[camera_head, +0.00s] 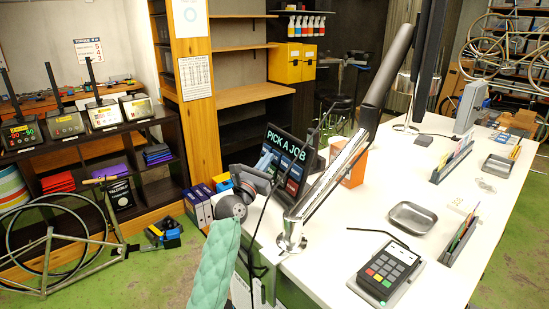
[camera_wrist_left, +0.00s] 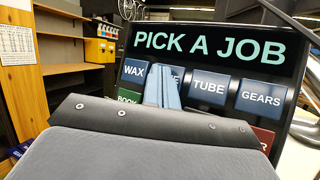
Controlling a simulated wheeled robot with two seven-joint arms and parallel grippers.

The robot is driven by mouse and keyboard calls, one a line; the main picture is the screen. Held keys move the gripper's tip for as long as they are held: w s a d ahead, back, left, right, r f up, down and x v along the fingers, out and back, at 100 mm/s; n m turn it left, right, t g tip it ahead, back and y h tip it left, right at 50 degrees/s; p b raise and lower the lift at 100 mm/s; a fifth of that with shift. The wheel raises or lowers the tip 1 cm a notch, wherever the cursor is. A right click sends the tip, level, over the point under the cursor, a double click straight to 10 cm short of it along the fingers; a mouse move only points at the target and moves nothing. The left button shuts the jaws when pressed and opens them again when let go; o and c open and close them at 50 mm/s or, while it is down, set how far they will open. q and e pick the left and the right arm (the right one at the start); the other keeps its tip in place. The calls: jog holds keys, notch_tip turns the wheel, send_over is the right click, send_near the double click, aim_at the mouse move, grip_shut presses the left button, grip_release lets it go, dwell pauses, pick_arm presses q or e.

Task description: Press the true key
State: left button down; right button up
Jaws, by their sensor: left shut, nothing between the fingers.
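A dark panel headed PICK A JOB (camera_head: 290,146) stands tilted at the near left end of the white desk, and it fills much of the left wrist view (camera_wrist_left: 208,45). Its upper row has blue keys: WAX (camera_wrist_left: 134,72), a key with only its last letters showing (camera_wrist_left: 178,75), TUBE (camera_wrist_left: 209,88) and GEARS (camera_wrist_left: 261,97). My left gripper (camera_head: 265,160) is shut and empty, in front of the panel's left part. In the left wrist view its blue fingertips (camera_wrist_left: 162,70) cover most of the second key. I cannot tell whether they touch it. My right gripper is out of view.
A lamp arm (camera_head: 335,180) rises close to the panel's right. A card terminal (camera_head: 388,273), a metal tray (camera_head: 412,217) and an orange box (camera_head: 355,167) are on the desk. The lower keys are partly hidden.

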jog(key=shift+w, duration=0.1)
pick_arm(q)
jog(key=shift+w+d, duration=0.1)
jog(key=shift+d, duration=0.05)
jog(key=shift+s+a+r+p, duration=0.15)
jog(key=shift+s+a+p, duration=0.2)
jog(key=shift+a+p, duration=0.25)
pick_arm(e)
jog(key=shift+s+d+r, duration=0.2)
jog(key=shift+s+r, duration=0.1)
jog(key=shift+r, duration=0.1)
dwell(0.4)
